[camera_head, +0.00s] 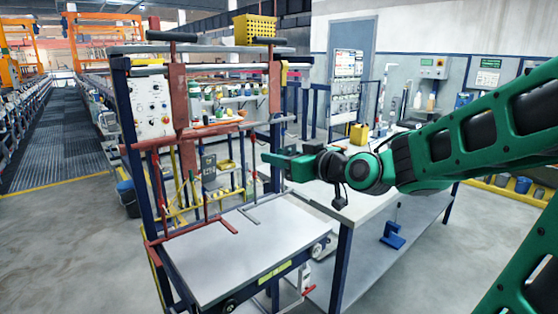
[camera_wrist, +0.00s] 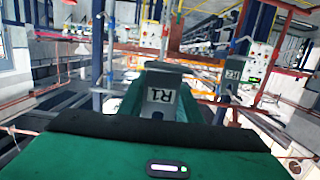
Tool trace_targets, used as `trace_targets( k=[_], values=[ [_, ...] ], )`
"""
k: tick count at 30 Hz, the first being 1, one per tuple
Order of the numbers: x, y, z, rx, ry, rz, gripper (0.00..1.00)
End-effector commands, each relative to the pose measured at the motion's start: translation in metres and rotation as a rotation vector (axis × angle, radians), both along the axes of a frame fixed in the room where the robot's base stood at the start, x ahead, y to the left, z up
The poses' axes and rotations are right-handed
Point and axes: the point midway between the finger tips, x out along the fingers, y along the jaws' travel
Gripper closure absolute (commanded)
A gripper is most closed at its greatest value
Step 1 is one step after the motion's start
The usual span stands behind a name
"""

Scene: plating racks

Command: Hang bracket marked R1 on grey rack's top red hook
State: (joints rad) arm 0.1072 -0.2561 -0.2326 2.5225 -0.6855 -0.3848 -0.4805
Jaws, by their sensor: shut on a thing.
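My gripper (camera_head: 275,160) is at the right side of the hanging frames in the head view, pointing left. In the wrist view its green jaws are shut on a grey bracket marked R1 (camera_wrist: 162,95), with the label upside down. The bracket is mostly hidden by the gripper in the head view. Another grey plate marked R2 (camera_wrist: 232,74) shows beyond it, to the right. A dark grey plate (camera_head: 208,163) hangs among the rack bars left of my gripper. The grey rack (camera_head: 243,170) has thin upright bars; I cannot make out its top red hook clearly.
A blue-posted stand (camera_head: 133,150) carries the frames above a white tray (camera_head: 235,262). Red bars (camera_head: 160,200) stick out at its left. A white bench (camera_head: 345,202) stands at the right, with a blue bracket (camera_head: 393,235) on its lower shelf. A yellow basket (camera_head: 254,30) sits on top.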

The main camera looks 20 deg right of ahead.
Motion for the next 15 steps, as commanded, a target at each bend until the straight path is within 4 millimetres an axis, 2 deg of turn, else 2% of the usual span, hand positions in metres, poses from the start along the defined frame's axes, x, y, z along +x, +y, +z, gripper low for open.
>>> trace_targets(
  k=[15],
  values=[
    [0.043, 0.017, -0.003, -0.001, 0.001, 0.005, 0.96]
  ],
)
